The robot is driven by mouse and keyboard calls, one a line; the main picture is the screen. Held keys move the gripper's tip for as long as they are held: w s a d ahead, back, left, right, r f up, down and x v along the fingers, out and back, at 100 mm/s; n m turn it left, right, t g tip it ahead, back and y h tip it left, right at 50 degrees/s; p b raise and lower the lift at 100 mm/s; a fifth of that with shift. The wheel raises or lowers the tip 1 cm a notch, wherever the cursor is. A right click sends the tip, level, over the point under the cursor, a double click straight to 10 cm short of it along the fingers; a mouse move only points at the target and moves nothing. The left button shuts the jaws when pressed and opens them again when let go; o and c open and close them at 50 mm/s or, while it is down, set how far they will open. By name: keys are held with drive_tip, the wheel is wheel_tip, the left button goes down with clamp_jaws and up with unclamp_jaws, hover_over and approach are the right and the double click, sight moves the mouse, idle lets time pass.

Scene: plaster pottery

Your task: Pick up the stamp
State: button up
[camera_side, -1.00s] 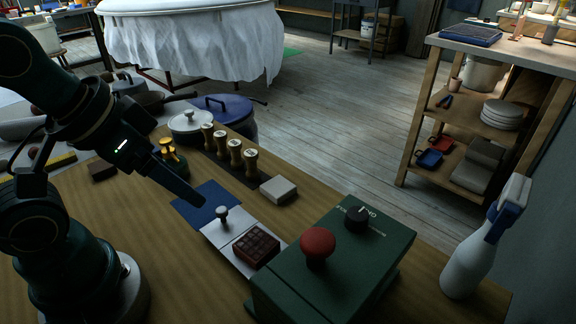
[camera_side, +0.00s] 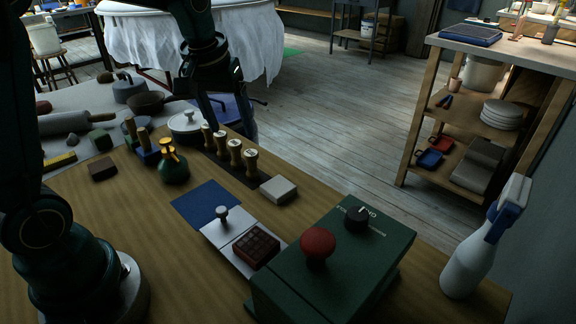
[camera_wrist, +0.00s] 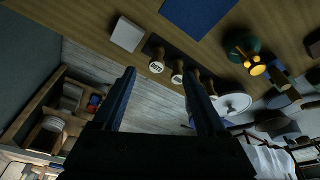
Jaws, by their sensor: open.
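Several wooden-handled stamps (camera_side: 235,152) stand upright in a row on a dark strip on the table. In the wrist view the round top of one stamp (camera_wrist: 157,67) bears light lettering too small to read surely. A smaller knobbed stamp (camera_side: 222,214) stands on a white sheet, left of a reddish-brown gridded block (camera_side: 256,246). My gripper (camera_wrist: 158,76) is open and empty, its two dark fingers framing the row from above in the wrist view. In the side view my gripper (camera_side: 222,108) is raised near the far end of the row.
A pale block (camera_side: 279,189) lies at the row's near end. A blue mat (camera_side: 206,203) lies beside it. A green box with a red knob (camera_side: 317,243) and a white spray bottle (camera_side: 474,245) stand at right. A lidded pot (camera_side: 189,122) stands behind.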

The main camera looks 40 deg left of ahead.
sight(234, 144)
drive_tip(key=w+a+f+n, duration=0.1)
drive_tip(key=a+f, duration=0.1)
drive_tip(key=w+a+f+n+g, duration=0.1)
drive_tip(key=w+a+f, duration=0.1)
drive_tip(key=f, duration=0.1)
drive_tip(key=w+a+f+n, duration=0.1)
drive_tip(key=w+a+f, duration=0.1)
drive_tip(key=a, duration=0.1)
drive_tip(key=shift+w+a+f+g, duration=0.1)
drive_tip(key=shift+f+g, duration=0.2)
drive_tip(key=shift+f, duration=0.1)
drive_tip(key=shift+w+a+f, duration=0.1)
drive_tip(key=shift+a+f, duration=0.15)
drive_tip(key=shift+f, duration=0.35)
drive_tip(key=shift+w+a+f, duration=0.15)
drive_tip(key=shift+f, duration=1.1)
drive_tip(key=shift+w+a+f, duration=0.1)
drive_tip(key=shift+f, duration=1.1)
clamp_jaws()
